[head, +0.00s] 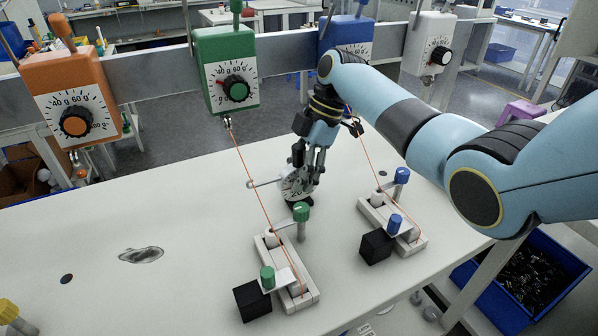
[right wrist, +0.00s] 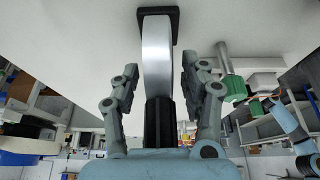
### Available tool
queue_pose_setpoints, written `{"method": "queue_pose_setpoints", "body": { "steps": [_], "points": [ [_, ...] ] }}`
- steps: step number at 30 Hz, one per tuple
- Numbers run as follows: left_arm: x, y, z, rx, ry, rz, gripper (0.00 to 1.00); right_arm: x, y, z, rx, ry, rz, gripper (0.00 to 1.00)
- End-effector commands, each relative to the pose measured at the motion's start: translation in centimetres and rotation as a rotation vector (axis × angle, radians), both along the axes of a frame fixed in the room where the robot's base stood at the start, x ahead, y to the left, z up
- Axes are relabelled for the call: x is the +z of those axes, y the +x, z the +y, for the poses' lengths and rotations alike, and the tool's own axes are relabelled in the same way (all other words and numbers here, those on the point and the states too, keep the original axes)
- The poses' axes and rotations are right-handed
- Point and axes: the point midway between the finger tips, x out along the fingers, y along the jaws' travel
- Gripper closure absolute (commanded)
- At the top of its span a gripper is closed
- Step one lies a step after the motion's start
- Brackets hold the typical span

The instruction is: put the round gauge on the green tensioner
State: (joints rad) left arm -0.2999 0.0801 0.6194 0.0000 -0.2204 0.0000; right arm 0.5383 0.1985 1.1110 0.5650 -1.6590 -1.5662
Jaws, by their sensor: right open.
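The round gauge (head: 292,187) stands on the white table, its pale dial partly hidden behind my right gripper (head: 311,170). In the right wrist view the gauge is a silver rim (right wrist: 156,55) between the fingers of my right gripper (right wrist: 158,85). The fingers are open, with a gap visible on each side of it. The green tensioner (head: 215,45), a box with a dial and a dark knob, is on the grey rail behind the table, left of the gripper. An orange cord runs from below it to a fixture on the table. My left gripper is not in view.
Orange (head: 63,85), blue (head: 345,32) and white (head: 428,40) boxes share the rail. The fixture with green knobs (head: 288,275) and the one with blue knobs (head: 405,232) stand nearby, each beside a black cube. The left table area is mostly clear.

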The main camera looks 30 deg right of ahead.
Motion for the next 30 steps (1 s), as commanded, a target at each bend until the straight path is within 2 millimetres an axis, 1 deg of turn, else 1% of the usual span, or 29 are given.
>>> {"method": "queue_pose_setpoints", "body": {
  "steps": [5, 8, 11, 18, 21, 25, 30],
  "points": [
    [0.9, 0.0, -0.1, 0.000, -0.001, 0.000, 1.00, 1.1, 0.0, -0.3, 0.000, 0.000, 0.000, 0.55],
    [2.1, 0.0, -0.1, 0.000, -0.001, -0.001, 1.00, 2.4, 0.0, -0.7, 0.000, 0.000, -0.001, 0.55],
    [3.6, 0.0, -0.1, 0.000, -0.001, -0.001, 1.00, 4.0, -0.1, -1.4, 0.000, -0.001, -0.001, 0.55],
    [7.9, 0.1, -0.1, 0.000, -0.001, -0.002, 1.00, 8.8, -0.2, -3.2, -0.001, -0.001, 0.000, 0.55],
    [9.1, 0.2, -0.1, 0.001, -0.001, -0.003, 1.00, 10.2, -0.2, -3.9, -0.001, -0.001, 0.000, 0.55],
    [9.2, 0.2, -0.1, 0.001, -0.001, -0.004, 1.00, 11.3, -0.3, -4.5, 0.000, 0.000, -0.001, 0.55],
    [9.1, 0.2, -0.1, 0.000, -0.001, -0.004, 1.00, 11.4, -0.3, -4.6, 0.000, 0.001, 0.000, 0.55]
  ]
}}
